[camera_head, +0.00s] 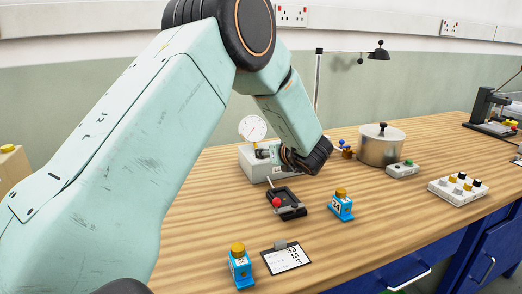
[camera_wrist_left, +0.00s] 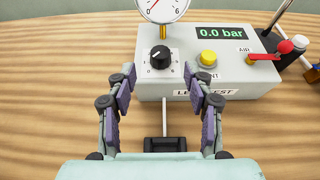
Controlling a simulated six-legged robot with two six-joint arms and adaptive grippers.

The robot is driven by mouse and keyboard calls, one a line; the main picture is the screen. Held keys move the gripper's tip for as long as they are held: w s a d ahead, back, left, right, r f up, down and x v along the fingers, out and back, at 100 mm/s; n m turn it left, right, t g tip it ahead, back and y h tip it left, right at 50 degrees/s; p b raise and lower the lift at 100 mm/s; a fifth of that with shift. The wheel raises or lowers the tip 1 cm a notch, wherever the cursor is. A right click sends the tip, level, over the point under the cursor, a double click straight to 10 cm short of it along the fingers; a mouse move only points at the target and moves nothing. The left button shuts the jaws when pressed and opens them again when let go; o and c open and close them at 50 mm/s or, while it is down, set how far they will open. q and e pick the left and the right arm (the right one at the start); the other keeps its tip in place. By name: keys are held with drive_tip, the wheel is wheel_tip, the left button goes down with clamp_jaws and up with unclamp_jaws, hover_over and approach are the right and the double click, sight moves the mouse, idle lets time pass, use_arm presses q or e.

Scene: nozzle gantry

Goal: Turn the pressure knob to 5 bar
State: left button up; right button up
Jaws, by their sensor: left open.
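The pressure knob (camera_wrist_left: 160,57) is a round black knob on a white plate, with 0 at its lower left and 6 at its lower right. Its exact pointer direction is hard to read. It sits on the white leak test box (camera_wrist_left: 180,88), also in the head view (camera_head: 250,168). The display (camera_wrist_left: 226,32) reads 0.0 bar. The dial gauge (camera_wrist_left: 163,8) stands above the knob and is cut off. My left gripper (camera_wrist_left: 159,72) is open and empty, its two fingers either side of the knob and short of it, without visible contact.
Right of the knob are a yellow vent button (camera_wrist_left: 208,57) and a red air lever (camera_wrist_left: 272,55).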

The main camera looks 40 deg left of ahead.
sight(263, 159)
use_arm(q)
drive_tip(key=x, duration=0.5)
drive_tip(key=shift+w+a+f, duration=0.1)
drive_tip(key=shift+w+f, duration=0.15)
drive_tip(key=shift+w, duration=0.05)
drive_tip(key=shift+a+f, duration=0.15)
drive_tip(key=shift+a, duration=0.4)
drive_tip(key=shift+d, duration=0.15)
